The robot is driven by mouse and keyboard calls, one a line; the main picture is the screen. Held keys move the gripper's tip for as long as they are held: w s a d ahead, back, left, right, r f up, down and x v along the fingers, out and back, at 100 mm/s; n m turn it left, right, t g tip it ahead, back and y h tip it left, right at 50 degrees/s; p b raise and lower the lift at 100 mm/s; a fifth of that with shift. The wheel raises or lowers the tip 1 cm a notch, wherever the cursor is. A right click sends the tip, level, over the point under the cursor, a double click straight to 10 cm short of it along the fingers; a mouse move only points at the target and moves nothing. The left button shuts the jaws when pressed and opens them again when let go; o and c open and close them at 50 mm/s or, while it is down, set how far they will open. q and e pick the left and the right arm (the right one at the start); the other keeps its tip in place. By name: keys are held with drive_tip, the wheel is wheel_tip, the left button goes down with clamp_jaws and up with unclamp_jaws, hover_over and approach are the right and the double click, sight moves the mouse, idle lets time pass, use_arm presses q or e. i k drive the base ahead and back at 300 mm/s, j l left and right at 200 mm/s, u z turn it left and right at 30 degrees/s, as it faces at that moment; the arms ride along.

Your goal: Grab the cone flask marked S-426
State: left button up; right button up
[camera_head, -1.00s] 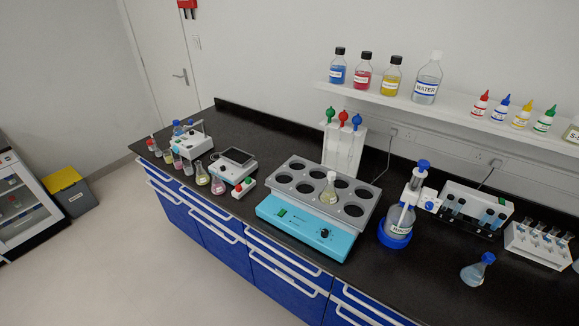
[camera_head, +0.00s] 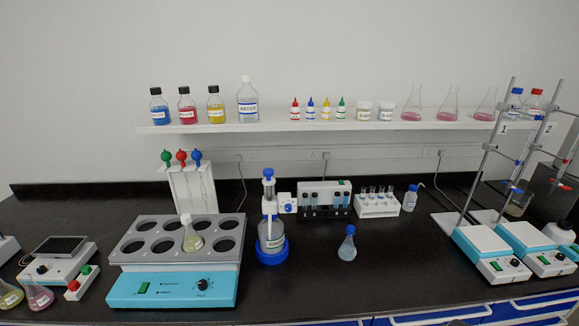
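No readable S-426 mark shows on any flask. A cone flask with pale yellow-green liquid (camera_head: 192,240) stands in a hole of the water bath (camera_head: 150,228). A blue-topped cone flask (camera_head: 347,249) with pale liquid stands on the dark bench right of centre. At the lower left edge are a pink cone flask (camera_head: 38,297) and a yellow-green one (camera_head: 9,295), partly cut off. Cone flasks with pink liquid (camera_head: 412,106) stand on the shelf. Neither of my grippers is in view.
A blue-ringed dispenser bottle (camera_head: 271,238), a tube rack (camera_head: 377,205) and a pipette stand (camera_head: 191,187) stand on the bench. Two clamp stands with hotplates (camera_head: 491,254) stand at right. The front middle of the bench (camera_head: 350,285) is clear.

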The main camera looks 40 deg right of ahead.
sight(346, 252)
drive_tip(key=l+z, duration=0.15)
drive_tip(key=z, duration=1.55)
drive_tip(key=k+l, duration=0.05)
